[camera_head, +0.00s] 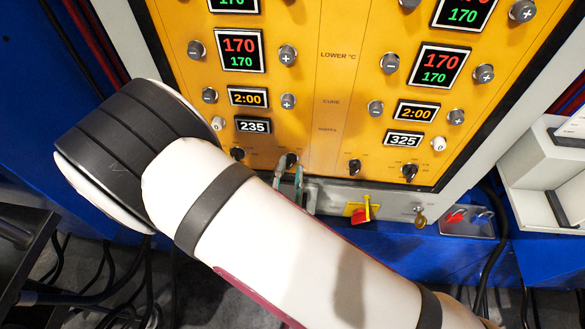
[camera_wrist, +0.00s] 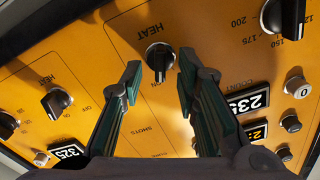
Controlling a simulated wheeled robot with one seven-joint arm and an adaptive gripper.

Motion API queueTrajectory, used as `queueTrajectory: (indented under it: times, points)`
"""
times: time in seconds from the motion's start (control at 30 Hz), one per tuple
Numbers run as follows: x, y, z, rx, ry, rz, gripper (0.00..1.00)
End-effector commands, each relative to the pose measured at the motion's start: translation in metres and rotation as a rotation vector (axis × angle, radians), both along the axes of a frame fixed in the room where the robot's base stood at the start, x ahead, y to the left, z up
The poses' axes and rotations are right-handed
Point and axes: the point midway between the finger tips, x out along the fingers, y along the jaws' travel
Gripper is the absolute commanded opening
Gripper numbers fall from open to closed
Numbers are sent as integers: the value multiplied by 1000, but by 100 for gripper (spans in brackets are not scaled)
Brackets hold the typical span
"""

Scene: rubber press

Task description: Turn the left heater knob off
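The left heater knob (camera_wrist: 160,58) is a black knob with a silver base under a HEAT label. Its grip bar points down in the wrist view, towards a partly hidden ON marking. In the head view the left heater knob (camera_head: 290,160) sits low on the yellow panel, below the 235 display. My gripper (camera_wrist: 160,72) is open, with one green-padded finger on each side of this knob. Gaps show between the pads and the knob; I cannot tell the depth. In the head view my gripper (camera_head: 289,174) is at the knob, its body hidden by my arm.
Another black knob (camera_head: 237,153) lies left of it. The right heater knob (camera_head: 354,166) and a further knob (camera_head: 410,171) lie to the right. A red-and-yellow switch (camera_head: 361,211) and a key (camera_head: 420,218) are below. The yellow panel (camera_head: 325,75) carries displays and buttons above.

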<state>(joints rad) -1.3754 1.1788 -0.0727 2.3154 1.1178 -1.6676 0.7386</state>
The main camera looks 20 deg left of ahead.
Motion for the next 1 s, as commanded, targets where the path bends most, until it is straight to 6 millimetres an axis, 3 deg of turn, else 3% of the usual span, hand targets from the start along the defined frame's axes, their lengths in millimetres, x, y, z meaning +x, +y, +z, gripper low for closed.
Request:
queueTrajectory:
  times: [0.43, 0.57, 1.0]
  points:
    - [9, 2, 0, 0, 1, 0, 29]
    - [8, 2, 0, 0, 1, 0, 0]
    - [8, 2, 1, -37, -8, 0, 0]
